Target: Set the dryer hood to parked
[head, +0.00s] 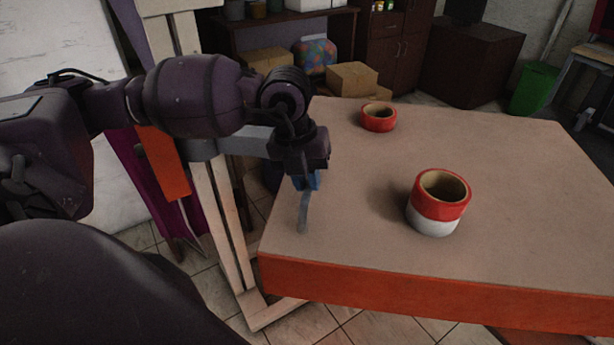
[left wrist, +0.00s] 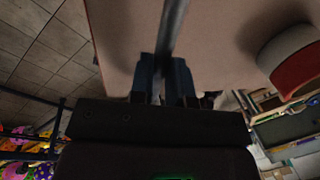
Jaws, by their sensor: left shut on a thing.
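My left gripper (head: 306,182) is above the near left part of the table, pointing down. Its blue fingers are shut on a thin grey bar (head: 303,214), which reaches down toward the tabletop. In the left wrist view the bar (left wrist: 173,30) runs out from between the fingers (left wrist: 165,75). I cannot tell whether its lower end touches the table. I cannot make out a dryer hood for certain, nor whether this bar belongs to one. My right gripper is not in view.
The table (head: 520,200) has an orange edge. A red and white cup-like container (head: 434,222) stands right of my gripper, and a smaller red one (head: 379,124) farther back. A wooden frame (head: 215,220) stands left of the table. The table's right side is clear.

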